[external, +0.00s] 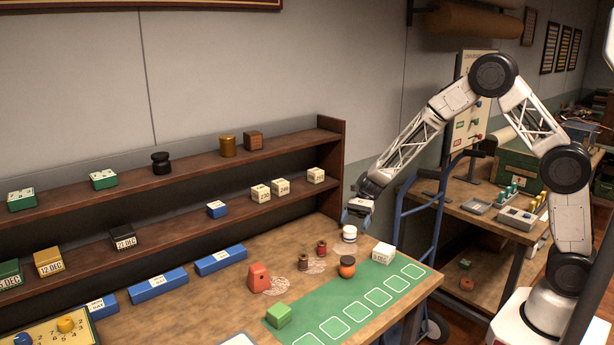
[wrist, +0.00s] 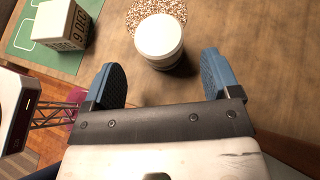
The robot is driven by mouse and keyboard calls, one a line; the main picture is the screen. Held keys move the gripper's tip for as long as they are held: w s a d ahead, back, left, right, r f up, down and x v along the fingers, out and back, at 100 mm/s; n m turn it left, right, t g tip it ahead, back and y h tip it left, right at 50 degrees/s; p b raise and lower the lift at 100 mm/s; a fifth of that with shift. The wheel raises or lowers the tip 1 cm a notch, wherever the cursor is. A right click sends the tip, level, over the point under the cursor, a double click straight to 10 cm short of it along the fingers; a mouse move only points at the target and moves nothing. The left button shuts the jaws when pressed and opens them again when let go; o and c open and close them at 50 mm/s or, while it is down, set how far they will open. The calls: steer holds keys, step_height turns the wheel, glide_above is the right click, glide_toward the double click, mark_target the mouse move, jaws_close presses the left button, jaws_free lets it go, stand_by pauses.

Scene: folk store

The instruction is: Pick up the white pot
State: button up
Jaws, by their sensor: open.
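The white pot (external: 349,233) is a small round white jar standing upright on the wooden table, near the table's far right part. In the wrist view the white pot (wrist: 159,40) stands just beyond the fingertips, roughly centred between them. My gripper (external: 358,216) is above and slightly behind the pot in the external view. In the wrist view my gripper (wrist: 162,78) has its two blue fingers spread wide, with nothing between them. Its fingers appear apart from the pot.
A white date block (external: 383,255) stands on the green mat (external: 330,318), near the pot; the block (wrist: 62,25) is left in the wrist view. A dark-lidded orange jar (external: 347,267), small brown pots (external: 321,248) and a red block (external: 259,278) stand nearby. A wooden shelf (external: 230,210) runs behind.

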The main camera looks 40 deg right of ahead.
mark_target(352, 227)
steer(key=shift+a+f, duration=0.1)
steer(key=shift+a, duration=0.05)
steer(key=shift+x, duration=2.55)
steer(key=shift+c, duration=0.3)
steer(key=c, duration=1)
